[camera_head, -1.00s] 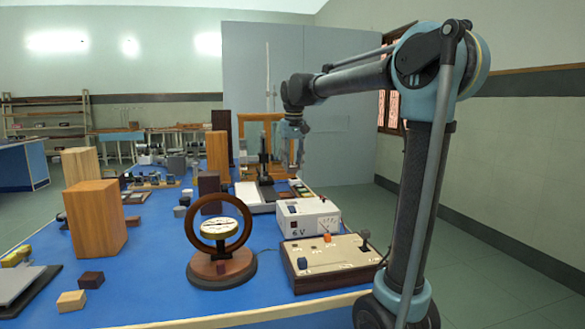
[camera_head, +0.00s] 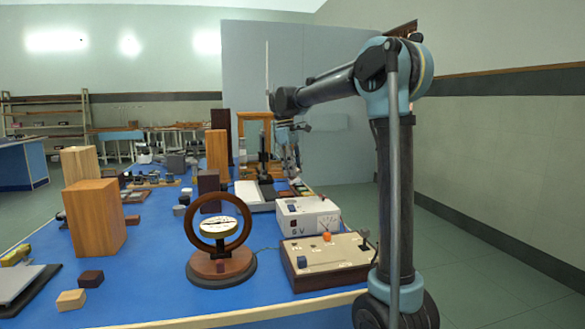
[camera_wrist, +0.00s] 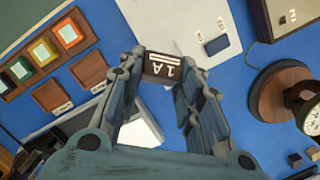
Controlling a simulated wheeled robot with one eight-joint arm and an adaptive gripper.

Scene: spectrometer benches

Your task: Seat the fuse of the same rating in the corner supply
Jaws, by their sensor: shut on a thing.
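My gripper (camera_wrist: 165,70) is shut on a dark fuse block (camera_wrist: 160,66) marked "1A", seen between the fingertips in the wrist view. In the head view my gripper (camera_head: 290,160) hangs over the right side of the blue bench, behind the white supply (camera_head: 307,216) marked with a V rating. In the wrist view a white box with a blue switch (camera_wrist: 216,45) lies beyond the held block; it looks like this supply. A wooden rack (camera_wrist: 58,62) with orange, yellow and green pieces and dark brown places lies at the left. I cannot tell whether the block touches anything.
A panel box (camera_head: 325,262) with an orange knob stands in front of the supply. A round coil instrument (camera_head: 220,240) stands to its left. Wooden blocks (camera_head: 95,218) stand farther left. The blue bench between them has some clear room.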

